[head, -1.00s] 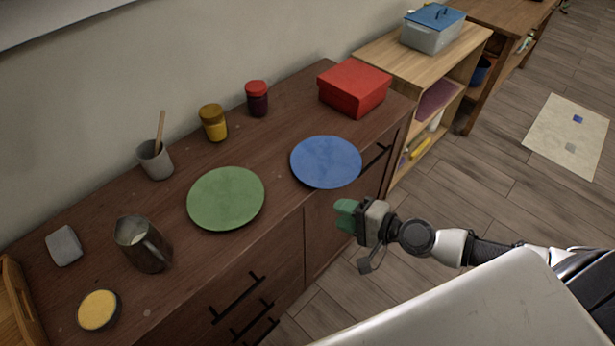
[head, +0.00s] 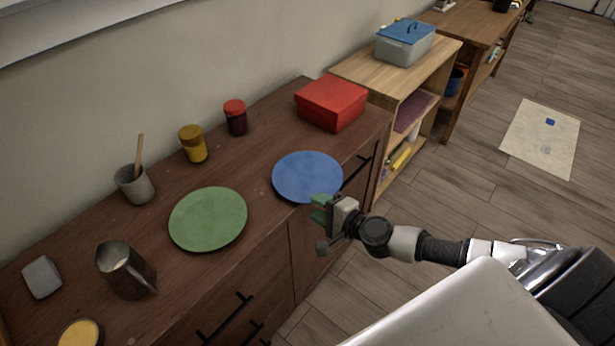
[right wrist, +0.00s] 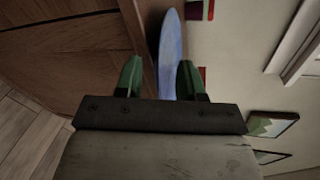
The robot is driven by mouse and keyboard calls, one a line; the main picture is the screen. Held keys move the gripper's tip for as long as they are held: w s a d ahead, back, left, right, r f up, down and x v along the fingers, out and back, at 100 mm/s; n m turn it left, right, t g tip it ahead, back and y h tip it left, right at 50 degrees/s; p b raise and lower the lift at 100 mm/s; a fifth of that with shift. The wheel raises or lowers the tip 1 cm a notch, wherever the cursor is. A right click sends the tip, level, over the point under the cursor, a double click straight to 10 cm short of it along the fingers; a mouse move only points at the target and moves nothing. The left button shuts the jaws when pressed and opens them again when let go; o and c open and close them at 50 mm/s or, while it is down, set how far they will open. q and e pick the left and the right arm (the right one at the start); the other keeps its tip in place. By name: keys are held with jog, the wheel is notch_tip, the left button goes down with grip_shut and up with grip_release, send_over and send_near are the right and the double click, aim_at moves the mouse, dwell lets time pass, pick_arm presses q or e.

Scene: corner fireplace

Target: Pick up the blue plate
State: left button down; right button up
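The blue plate (head: 307,176) lies flat on the brown wooden cabinet top, close to its front edge. In the right wrist view the plate (right wrist: 171,55) appears nearly edge-on, between and beyond the two green fingertips. My right gripper (head: 320,208) is at the plate's near edge, by the cabinet front. In the right wrist view its green fingers (right wrist: 158,80) are apart, with a gap between them. I cannot tell whether a fingertip touches the plate's rim. My left gripper is not in view.
A green plate (head: 208,218) lies left of the blue one. A red box (head: 331,103) stands behind it. A yellow-lidded jar (head: 193,144), a red-lidded jar (head: 236,117), a grey cup (head: 134,185) and a metal pitcher (head: 125,270) share the top. Cabinet handles (head: 357,172) project below.

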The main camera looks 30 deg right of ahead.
jog(key=x, duration=0.4)
grip_shut()
